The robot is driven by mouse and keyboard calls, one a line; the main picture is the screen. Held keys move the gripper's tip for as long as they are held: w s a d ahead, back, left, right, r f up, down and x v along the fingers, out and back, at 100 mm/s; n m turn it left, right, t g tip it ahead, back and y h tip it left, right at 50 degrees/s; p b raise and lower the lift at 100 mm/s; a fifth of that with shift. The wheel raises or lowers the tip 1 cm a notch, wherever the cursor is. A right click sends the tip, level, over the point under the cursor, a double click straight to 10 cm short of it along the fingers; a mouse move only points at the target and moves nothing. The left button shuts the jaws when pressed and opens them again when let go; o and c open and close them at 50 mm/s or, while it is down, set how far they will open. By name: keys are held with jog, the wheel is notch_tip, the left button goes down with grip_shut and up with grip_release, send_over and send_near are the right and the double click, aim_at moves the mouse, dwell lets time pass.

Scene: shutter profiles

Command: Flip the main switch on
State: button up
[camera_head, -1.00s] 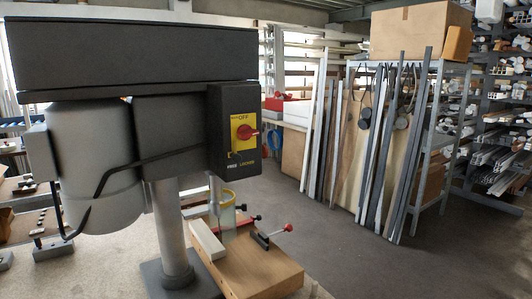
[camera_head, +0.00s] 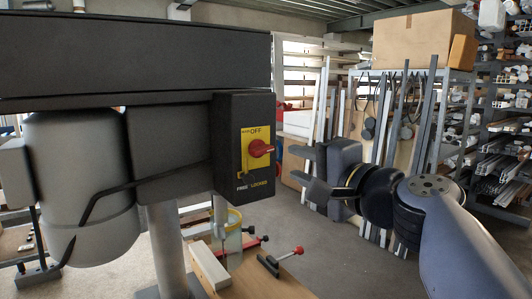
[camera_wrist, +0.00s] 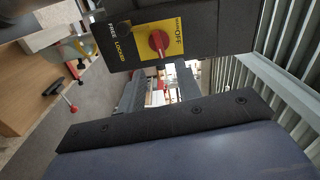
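The main switch is a red rotary knob (camera_head: 261,148) on a yellow plate (camera_head: 255,169) lettered "OFF", on the front of a black box (camera_head: 229,118) on the grey machine. The box also reads "FREE" and "LOCKED". In the wrist view the red knob (camera_wrist: 159,42) is at the upper middle, with the plate turned sideways. My gripper (camera_head: 301,166) is to the right of the box in the head view, fingers toward it. Its two fingers stand apart with nothing between them. They appear clear of the knob. The knob's exact setting is hard to read.
The machine's large dark top cover (camera_head: 130,55) is above the box. A wooden bench (camera_head: 262,284) with red-tipped levers (camera_head: 284,257) stands below. A rack of long profiles (camera_head: 412,110) is behind my arm. Grey floor (camera_head: 305,232) is open between.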

aim_at(265, 152)
jog(key=p+x, duration=0.2)
jog(key=x, duration=0.7)
jog(key=shift+w+a, duration=0.3)
jog(key=shift+c, duration=0.2)
grip_shut()
